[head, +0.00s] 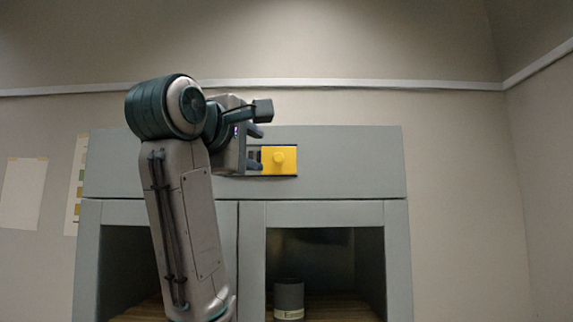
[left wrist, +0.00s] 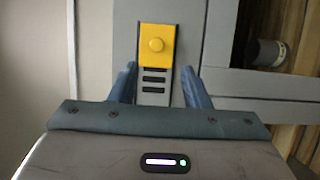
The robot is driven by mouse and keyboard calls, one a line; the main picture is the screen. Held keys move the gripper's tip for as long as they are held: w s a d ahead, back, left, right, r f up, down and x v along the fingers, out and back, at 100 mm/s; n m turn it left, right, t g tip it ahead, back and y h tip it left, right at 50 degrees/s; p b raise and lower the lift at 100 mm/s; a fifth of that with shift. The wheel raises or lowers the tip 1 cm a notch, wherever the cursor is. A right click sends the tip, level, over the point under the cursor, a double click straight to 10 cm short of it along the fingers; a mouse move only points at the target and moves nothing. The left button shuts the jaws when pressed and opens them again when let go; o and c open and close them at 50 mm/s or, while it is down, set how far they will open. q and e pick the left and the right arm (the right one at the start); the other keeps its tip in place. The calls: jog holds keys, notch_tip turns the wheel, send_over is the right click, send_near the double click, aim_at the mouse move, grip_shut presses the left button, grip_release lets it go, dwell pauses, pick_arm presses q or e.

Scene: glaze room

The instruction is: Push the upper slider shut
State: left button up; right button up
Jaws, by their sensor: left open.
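My left gripper (head: 256,148) is open and empty, just left of the slider in the head view. In the left wrist view its fingers (left wrist: 160,84) stand either side of the slots, and I see no clear contact with the slider.
The grey cabinet (head: 345,160) has open compartments below the panel, divided by an upright. A dark jar with a pale label (head: 289,300) stands on the wooden floor of the right one. Paper sheets (head: 23,193) hang on the left wall. The panel right of the slider is clear.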

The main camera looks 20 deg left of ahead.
aim_at(277, 158)
pick_arm(q)
jog(key=w+p, duration=0.3)
jog(key=w+r+p, duration=0.1)
jog(key=shift+w+d+r, duration=0.1)
jog(key=shift+w+d, duration=0.15)
jog(key=w, duration=0.1)
jog(key=w+p, duration=0.1)
jog(key=w, duration=0.1)
jog(key=w+f+p, duration=0.1)
jog(key=w, duration=0.1)
jog(key=shift+w+d, duration=0.2)
jog(key=shift+d, duration=0.1)
jog(key=shift+s+r, duration=0.1)
jog(key=shift+s, duration=0.25)
jog(key=shift+c, duration=0.4)
jog(key=c, duration=0.4)
grip_shut()
jog(key=s+a+b, duration=0.1)
jog(key=a+b, duration=0.1)
jog(key=a, duration=0.4)
jog(key=shift+s+a, duration=0.2)
jog(key=shift+s, duration=0.15)
pick_arm(e)
jog(key=r, duration=0.1)
jog(key=s+r, duration=0.1)
jog(key=r, duration=0.1)
jog(key=shift+a+r, duration=0.15)
jog(key=shift+r, duration=0.15)
